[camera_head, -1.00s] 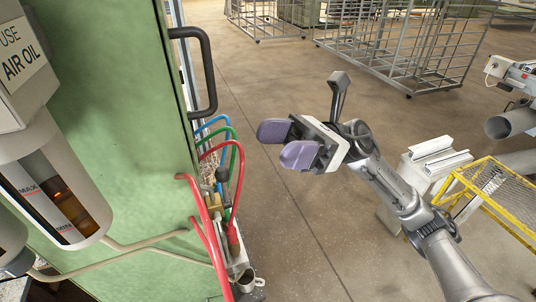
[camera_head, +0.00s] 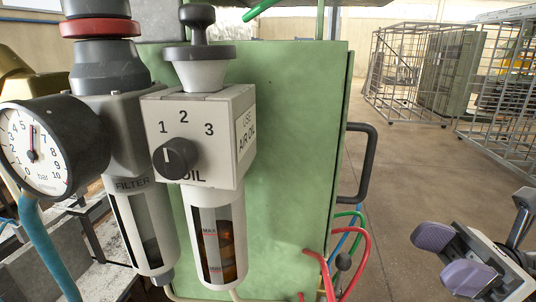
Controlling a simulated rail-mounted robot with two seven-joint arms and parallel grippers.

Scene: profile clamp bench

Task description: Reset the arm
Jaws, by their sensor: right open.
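My right gripper (camera_head: 452,262) is at the lower right of the head view, with two purple finger pads. Its fingers are apart and nothing is between them. It hangs in free air over the floor, to the right of the green cabinet (camera_head: 290,140) and apart from it. The rest of my right arm is mostly cut off by the picture edge. My left gripper does not show.
A pressure gauge (camera_head: 36,150), a filter unit (camera_head: 140,215) and an oil unit with a black knob (camera_head: 180,157) stand close at left. A black handle (camera_head: 369,160) and coloured hoses (camera_head: 362,262) stick out from the cabinet. Wire cages (camera_head: 400,80) stand far back; floor between is clear.

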